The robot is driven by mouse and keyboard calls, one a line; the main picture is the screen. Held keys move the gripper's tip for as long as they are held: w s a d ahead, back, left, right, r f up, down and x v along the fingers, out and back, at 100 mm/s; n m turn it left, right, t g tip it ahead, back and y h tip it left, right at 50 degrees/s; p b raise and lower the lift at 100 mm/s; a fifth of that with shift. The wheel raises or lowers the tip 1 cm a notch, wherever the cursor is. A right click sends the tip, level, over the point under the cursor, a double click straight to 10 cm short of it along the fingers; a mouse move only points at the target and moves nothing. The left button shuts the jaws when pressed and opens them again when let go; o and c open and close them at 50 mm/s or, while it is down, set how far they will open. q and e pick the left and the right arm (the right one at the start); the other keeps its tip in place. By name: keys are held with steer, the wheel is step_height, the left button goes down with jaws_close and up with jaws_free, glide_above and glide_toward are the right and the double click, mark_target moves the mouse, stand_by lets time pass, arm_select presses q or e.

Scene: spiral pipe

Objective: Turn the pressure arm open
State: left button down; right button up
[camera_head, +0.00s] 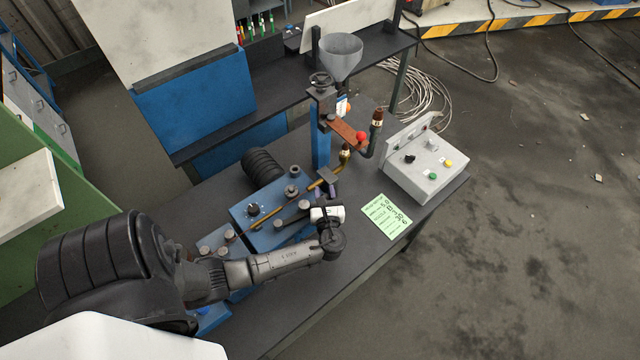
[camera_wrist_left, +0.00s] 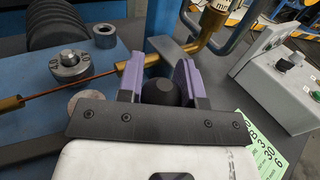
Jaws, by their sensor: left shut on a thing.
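The blue bending machine (camera_head: 262,232) stands on the dark table, with a thin copper rod (camera_wrist_left: 62,92) across its top. A dark lever (camera_head: 291,221), which looks like the pressure arm, lies over the blue plate toward my left gripper. My left gripper (camera_head: 327,192) is at the plate's right end. In the left wrist view its purple fingers (camera_wrist_left: 162,80) are on either side of a round black knob (camera_wrist_left: 160,93), shut on it. The gripper body hides the knob's lower part and the lever's joint to it. My right gripper is not in view.
A blue post (camera_head: 320,140) with a grey funnel (camera_head: 341,55) and a red-knobbed lever (camera_head: 361,136) rises just beyond the gripper. A grey control box (camera_head: 422,160) and a green note (camera_head: 385,215) lie to the right. A ribbed black cylinder (camera_head: 262,167) sits behind the plate.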

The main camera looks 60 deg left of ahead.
arm_select(q)
steer(key=s+d+m+t+h+p, duration=0.3)
steer(key=d+m+t+h, duration=0.5)
steer(key=d+t, duration=0.1)
steer(key=shift+d, duration=0.75)
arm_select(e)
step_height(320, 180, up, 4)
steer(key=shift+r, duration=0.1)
arm_select(q)
steer(key=shift+r, duration=0.15)
steer(key=c, duration=0.8)
jaws_free()
steer(key=shift+s, duration=0.1)
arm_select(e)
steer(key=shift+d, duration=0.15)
arm_select(q)
steer(key=shift+b+v, duration=0.8)
steer(key=shift+v, duration=6.15)
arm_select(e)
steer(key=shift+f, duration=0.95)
